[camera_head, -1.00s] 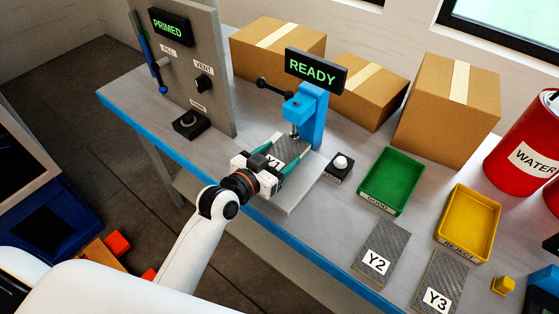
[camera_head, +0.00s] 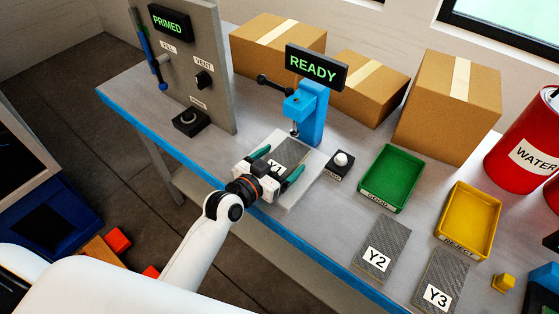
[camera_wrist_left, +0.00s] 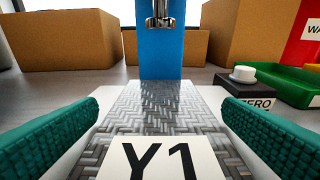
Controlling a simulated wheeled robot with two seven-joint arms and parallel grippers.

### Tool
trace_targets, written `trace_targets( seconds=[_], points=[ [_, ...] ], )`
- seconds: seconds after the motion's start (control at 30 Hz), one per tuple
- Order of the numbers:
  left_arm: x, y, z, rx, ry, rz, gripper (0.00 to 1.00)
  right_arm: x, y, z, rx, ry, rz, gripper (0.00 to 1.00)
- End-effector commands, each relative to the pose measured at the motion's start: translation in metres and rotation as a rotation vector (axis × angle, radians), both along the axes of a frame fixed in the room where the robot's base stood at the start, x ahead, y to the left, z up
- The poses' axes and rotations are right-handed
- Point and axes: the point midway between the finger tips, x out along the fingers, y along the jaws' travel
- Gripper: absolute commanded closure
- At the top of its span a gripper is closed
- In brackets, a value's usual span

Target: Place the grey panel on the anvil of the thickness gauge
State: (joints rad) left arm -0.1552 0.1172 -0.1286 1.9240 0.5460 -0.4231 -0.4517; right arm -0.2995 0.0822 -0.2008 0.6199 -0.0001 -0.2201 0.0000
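The grey panel labelled Y1 (camera_head: 289,153) lies on the pale base plate of the blue thickness gauge (camera_head: 314,112), its far end beneath the gauge's spindle. The anvil is hidden under the panel. In the left wrist view the panel (camera_wrist_left: 160,105) runs straight ahead to the blue post, and the metal spindle tip (camera_wrist_left: 160,20) hangs above it. My left gripper (camera_head: 277,166) is open, with one green finger on each side of the panel and a gap on both sides. The gauge display (camera_head: 316,67) reads READY. My right gripper is not in view.
A ZERO button box (camera_head: 340,165) stands right of the gauge. Beyond it are a green GOOD tray (camera_head: 391,180) and a yellow REJECT tray (camera_head: 468,222). Panels Y2 (camera_head: 382,247) and Y3 (camera_head: 440,281) lie near the front edge. Cardboard boxes (camera_head: 445,105) stand behind.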

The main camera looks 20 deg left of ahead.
Motion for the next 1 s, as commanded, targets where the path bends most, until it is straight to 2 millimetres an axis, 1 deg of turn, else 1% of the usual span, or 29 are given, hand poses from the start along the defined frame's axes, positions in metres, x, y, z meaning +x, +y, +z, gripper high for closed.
trace_targets(
  seconds=[0.17,0.23,0.27,0.37,0.6,0.73,0.8,0.9,1.0],
  points=[
    [0.0,0.0,0.001,-0.001,0.0,0.0,0.1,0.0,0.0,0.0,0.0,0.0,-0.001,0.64],
    [0.0,0.0,0.004,-0.002,0.0,0.0,0.1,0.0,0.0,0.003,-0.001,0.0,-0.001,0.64],
    [-0.003,0.001,0.003,-0.001,0.0,0.0,0.1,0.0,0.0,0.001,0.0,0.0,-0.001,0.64],
    [-0.015,0.006,0.004,0.003,0.001,0.0,0.1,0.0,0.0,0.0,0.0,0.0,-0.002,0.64],
    [-0.063,0.022,0.014,0.004,0.002,-0.002,0.1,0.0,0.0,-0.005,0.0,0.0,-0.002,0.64],
    [-0.086,0.03,0.019,0.002,0.003,-0.002,0.1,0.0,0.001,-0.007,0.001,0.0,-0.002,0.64],
    [-0.096,0.034,0.021,0.002,0.002,0.0,0.1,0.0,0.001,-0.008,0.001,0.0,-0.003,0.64],
    [-0.105,0.038,0.024,-0.001,0.001,0.0,0.1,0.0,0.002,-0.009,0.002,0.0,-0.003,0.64],
    [-0.11,0.039,0.025,-0.001,0.001,-0.001,0.1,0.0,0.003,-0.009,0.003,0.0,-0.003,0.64]
  ],
)
